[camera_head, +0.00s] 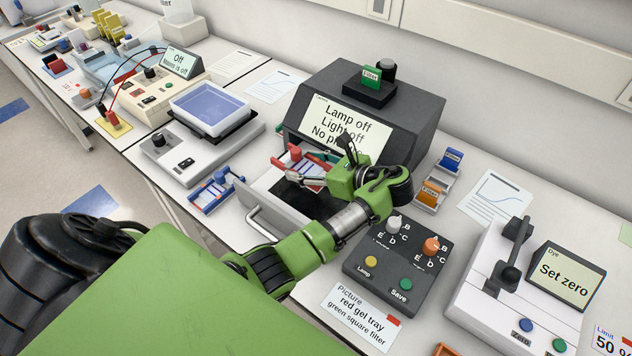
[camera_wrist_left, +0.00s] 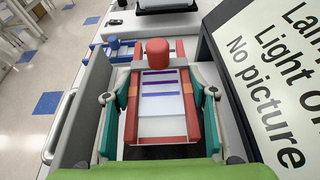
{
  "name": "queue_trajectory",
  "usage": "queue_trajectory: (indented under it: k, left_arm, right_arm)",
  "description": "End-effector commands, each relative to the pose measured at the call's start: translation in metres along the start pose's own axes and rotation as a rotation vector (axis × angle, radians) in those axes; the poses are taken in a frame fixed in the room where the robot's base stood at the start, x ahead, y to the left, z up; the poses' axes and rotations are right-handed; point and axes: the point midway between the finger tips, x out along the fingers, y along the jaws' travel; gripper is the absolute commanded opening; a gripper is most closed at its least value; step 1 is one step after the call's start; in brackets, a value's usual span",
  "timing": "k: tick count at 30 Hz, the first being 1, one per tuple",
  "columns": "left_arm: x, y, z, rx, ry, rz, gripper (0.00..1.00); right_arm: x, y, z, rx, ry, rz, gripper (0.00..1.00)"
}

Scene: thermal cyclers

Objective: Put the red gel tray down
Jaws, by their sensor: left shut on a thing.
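The red gel tray (camera_head: 295,153) is over the pulled-out drawer (camera_head: 265,220) of the dark imaging box. In the left wrist view the red tray (camera_wrist_left: 193,118) has a red knob at its far end and a white gel with purple bands. My left gripper (camera_head: 308,170) is shut on it. In the wrist view its teal fingers (camera_wrist_left: 160,100) press on the two long sides. The tray looks level and lies between the drawer's walls. I cannot tell whether its underside touches the black drawer floor. My right gripper is not in view.
The dark imaging box (camera_head: 420,120) stands behind the drawer; its screen reads "Lamp off, Light off, No picture". A blue gel tray (camera_head: 209,193) lies left of the drawer. A control box with knobs (camera_head: 400,262) is in front right. Filters (camera_head: 430,192) stand right of the imager.

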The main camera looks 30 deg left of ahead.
Motion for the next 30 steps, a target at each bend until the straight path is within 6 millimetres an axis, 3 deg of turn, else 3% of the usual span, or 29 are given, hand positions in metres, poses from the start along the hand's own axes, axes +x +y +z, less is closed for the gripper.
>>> queue_trajectory:
  k: [4,10,18,30]
  left_arm:
    - [-0.009,-0.004,-0.025,0.0,0.0,-0.001,0.22]
    - [-0.012,-0.006,-0.038,-0.002,0.0,-0.003,0.22]
    - [-0.005,-0.006,-0.065,0.001,-0.001,-0.001,0.22]
    - [-0.002,-0.006,-0.073,-0.002,0.0,-0.002,0.22]
  right_arm:
    - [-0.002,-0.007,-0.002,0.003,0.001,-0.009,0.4]
    - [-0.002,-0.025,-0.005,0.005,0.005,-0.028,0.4]
    - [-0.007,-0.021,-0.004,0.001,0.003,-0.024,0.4]
    - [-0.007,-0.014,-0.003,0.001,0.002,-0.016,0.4]
